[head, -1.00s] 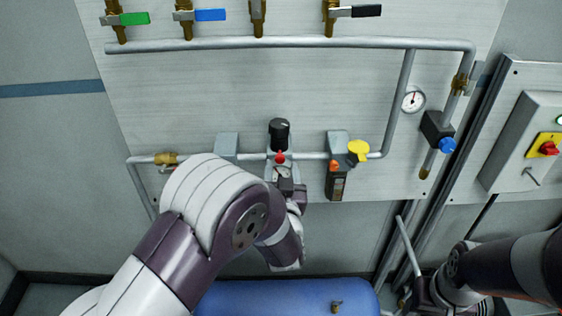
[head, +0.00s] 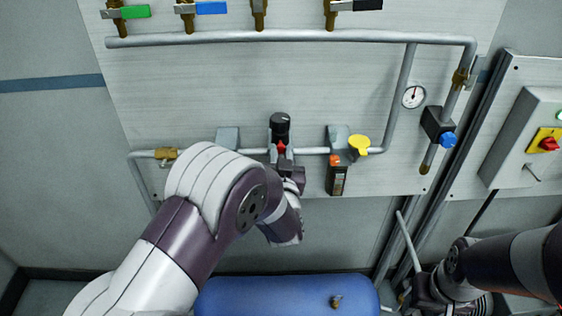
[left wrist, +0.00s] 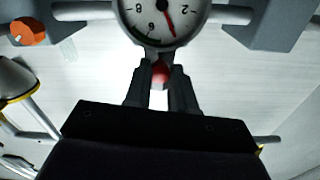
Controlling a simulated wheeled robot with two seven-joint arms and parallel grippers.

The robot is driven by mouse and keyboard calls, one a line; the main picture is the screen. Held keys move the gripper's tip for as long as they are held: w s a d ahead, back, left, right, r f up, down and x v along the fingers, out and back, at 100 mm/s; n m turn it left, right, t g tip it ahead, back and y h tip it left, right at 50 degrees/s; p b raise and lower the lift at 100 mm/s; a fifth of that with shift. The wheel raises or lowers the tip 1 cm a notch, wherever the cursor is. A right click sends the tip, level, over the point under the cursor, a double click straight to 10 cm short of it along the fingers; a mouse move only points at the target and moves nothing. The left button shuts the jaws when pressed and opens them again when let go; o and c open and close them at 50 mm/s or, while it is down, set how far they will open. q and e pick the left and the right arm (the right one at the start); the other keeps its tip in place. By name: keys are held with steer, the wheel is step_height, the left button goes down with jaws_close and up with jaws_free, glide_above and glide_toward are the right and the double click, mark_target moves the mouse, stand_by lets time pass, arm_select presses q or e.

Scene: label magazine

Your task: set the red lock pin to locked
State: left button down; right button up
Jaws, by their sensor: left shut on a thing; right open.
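The red lock pin (head: 281,148) shows as a small red spot just below the black knob (head: 280,122) of the regulator on the wall panel. In the left wrist view, its round red head (left wrist: 160,73) sits between the fingertips of my left gripper (left wrist: 160,80), beside the dial gauge (left wrist: 160,15). My left gripper (head: 284,157) is shut on the red pin. The pin's shaft is hidden, and I cannot tell its lock position. My right gripper (head: 440,290) is low at the right, blurred among arm parts, away from the pin.
A grey pipe (head: 312,151) runs either side of the regulator. To its right are a yellow cap (head: 359,144) and a dark unit with an orange knob (head: 335,159). A blue tank (head: 285,295) lies below. Coloured valve handles line the top.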

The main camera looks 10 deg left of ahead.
arm_select(q)
steer(key=c, duration=0.9)
jaws_free()
steer(key=shift+w, duration=0.2)
steer(key=b+v, duration=0.1)
steer(key=v, duration=1.1)
steer(key=shift+s+b, duration=0.4)
